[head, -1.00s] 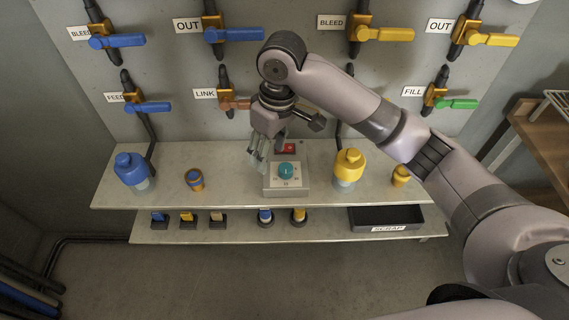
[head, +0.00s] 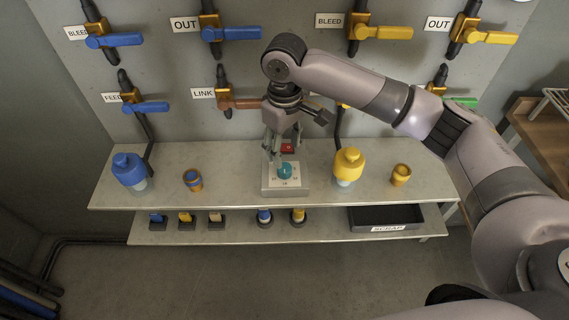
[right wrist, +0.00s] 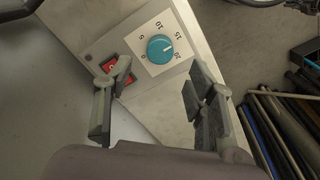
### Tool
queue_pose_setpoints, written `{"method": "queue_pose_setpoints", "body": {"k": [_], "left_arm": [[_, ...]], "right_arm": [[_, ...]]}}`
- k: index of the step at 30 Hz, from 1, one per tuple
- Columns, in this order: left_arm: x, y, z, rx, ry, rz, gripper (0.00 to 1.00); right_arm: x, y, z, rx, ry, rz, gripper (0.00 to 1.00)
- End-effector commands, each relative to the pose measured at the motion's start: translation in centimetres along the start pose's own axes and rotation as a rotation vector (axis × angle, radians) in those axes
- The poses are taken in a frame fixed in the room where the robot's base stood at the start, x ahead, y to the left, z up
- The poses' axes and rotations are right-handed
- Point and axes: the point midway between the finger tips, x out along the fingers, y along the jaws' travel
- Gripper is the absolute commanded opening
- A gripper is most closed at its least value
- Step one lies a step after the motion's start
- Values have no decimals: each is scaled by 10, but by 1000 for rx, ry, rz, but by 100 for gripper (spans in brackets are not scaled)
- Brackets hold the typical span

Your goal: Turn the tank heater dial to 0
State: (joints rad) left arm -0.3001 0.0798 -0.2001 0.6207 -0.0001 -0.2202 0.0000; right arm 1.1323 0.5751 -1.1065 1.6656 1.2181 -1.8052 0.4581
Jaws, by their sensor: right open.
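The tank heater control is a grey box (head: 286,192) on the upper shelf with a round teal dial (head: 285,171). In the right wrist view the teal dial (right wrist: 160,49) sits on a white scale plate marked 0 to 20. Its light pointer mark seems to face between 15 and 20. My right gripper (head: 274,152) is open and empty, pointing down at the back left of the dial and partly overlapping it. In the right wrist view the dial lies beyond the open fingers (right wrist: 160,100), not between them. My left gripper is out of view.
A red switch (head: 288,148) is behind the dial; a finger partly covers it in the right wrist view. A blue bottle (head: 130,171) and a yellow bottle (head: 348,167) stand on the shelf (head: 230,185). Valves with coloured handles line the wall behind. A scrap tray (head: 385,217) sits below.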

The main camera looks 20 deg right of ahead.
Motion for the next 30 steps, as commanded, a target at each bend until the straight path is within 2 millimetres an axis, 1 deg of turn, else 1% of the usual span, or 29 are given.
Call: {"method": "queue_pose_setpoints", "body": {"k": [1,6,9,12,16,23,30], "left_arm": [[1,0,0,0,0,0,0],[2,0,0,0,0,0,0],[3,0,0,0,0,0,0],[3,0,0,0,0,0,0],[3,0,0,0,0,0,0],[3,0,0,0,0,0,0],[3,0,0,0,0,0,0]], "right_arm": [[12,0,1,0,-5,-1,50],[43,0,1,1,-3,-1,50],[56,0,0,0,-1,0,50],[64,0,0,-1,-1,0,50],[68,0,0,-1,0,0,50],[68,0,0,-1,1,0,50],[68,0,0,-1,1,0,34]]}}
